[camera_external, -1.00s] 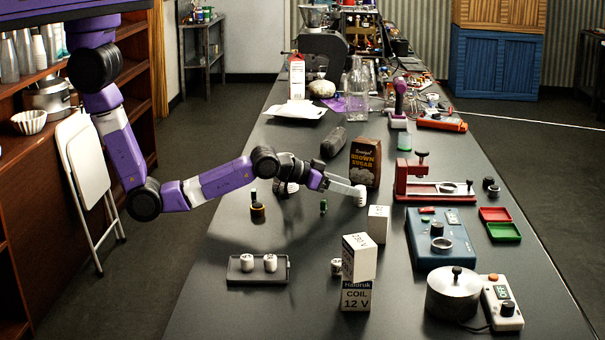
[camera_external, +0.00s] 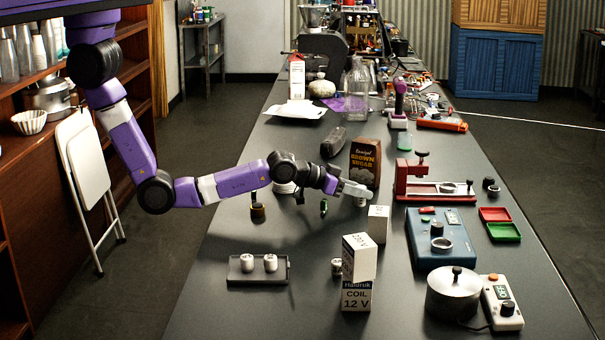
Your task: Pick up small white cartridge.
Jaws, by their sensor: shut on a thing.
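My gripper (camera_external: 362,192) is at the middle of the long dark table, reaching in from the left in front of the brown sugar bag. It is shut on a small white cartridge (camera_external: 361,203), whose top is largely hidden by the fingers. I cannot tell whether the cartridge touches the table. Two similar white cartridges (camera_external: 259,263) stand on a dark tray at the front left.
The brown sugar bag (camera_external: 365,160) stands close behind my gripper. A white box (camera_external: 378,224) is close in front, with stacked coil boxes (camera_external: 357,272) nearer the camera. A blue device (camera_external: 440,250) and a red press (camera_external: 425,182) are to the right. The table's left front is mostly clear.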

